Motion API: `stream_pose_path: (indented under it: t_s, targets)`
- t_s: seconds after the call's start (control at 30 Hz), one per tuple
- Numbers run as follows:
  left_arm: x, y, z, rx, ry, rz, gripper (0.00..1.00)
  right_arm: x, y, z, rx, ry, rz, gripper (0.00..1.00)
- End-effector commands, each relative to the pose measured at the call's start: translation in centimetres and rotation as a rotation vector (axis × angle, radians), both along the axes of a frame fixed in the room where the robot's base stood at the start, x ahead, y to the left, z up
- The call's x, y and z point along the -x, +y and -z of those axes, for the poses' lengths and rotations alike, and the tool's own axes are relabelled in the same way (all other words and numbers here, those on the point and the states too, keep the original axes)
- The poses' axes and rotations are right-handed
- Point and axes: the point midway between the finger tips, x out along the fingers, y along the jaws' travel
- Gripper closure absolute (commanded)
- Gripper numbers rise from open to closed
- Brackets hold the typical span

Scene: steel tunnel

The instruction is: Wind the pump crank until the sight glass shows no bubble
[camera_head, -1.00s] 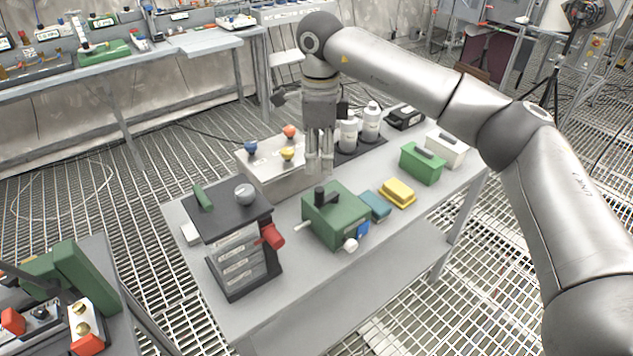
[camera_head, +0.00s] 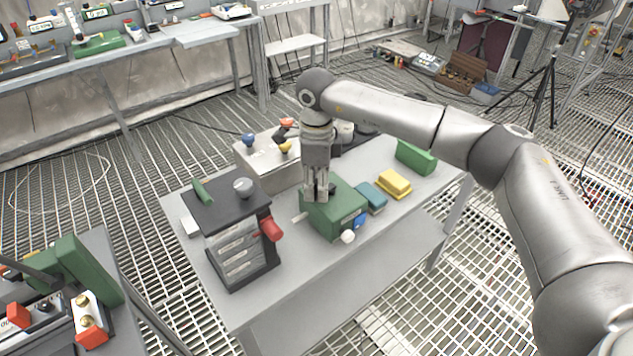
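The green pump box (camera_head: 345,217) stands on the grey table, with a white knob (camera_head: 347,237) and a blue part (camera_head: 361,221) on its front side. A black piece of the crank (camera_head: 331,188) shows on its top, beside my fingers. My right gripper (camera_head: 317,196) points straight down over the top left of the box, where the upright crank handle stood. The fingers hide the handle, and I cannot tell whether they are closed on it. I cannot make out a sight glass or a bubble. My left gripper is not in view.
Left of the pump stands a dark block with a red handle (camera_head: 271,229) and a grey ball (camera_head: 243,187). Behind is a metal box with coloured knobs (camera_head: 285,147). Teal (camera_head: 371,198) and yellow (camera_head: 394,183) blocks sit to the right. The table's front edge is clear.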

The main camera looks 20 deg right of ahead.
Motion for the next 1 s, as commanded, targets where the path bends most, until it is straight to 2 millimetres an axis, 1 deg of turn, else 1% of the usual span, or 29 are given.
stream_pose_path:
  t_s: [0.03, 0.23, 0.27, 0.47, 0.67, 0.87, 1.0]
  targets:
    - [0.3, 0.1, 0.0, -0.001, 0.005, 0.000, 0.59, 0.0, 0.0, 0.0, 0.000, 0.000, 0.000, 0.73]
    - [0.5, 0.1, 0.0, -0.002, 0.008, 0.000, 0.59, 0.0, 0.0, 0.0, 0.000, 0.000, 0.000, 0.99]
    - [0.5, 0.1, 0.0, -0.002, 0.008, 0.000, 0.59, 0.0, 0.0, 0.0, 0.000, 0.000, 0.000, 1.00]
    - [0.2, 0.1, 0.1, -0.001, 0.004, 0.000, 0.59, 0.0, 0.0, 0.0, 0.000, 0.000, 0.008, 1.00]
    - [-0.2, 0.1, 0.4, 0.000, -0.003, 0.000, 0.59, -0.3, 0.2, 0.0, -0.001, 0.000, 0.067, 1.00]
    - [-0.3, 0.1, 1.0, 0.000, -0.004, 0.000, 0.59, -0.9, 0.3, 0.1, -0.001, 0.000, 0.201, 1.00]
    - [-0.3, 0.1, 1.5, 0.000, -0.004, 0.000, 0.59, -1.5, 0.5, 0.1, -0.002, -0.001, 0.327, 1.00]
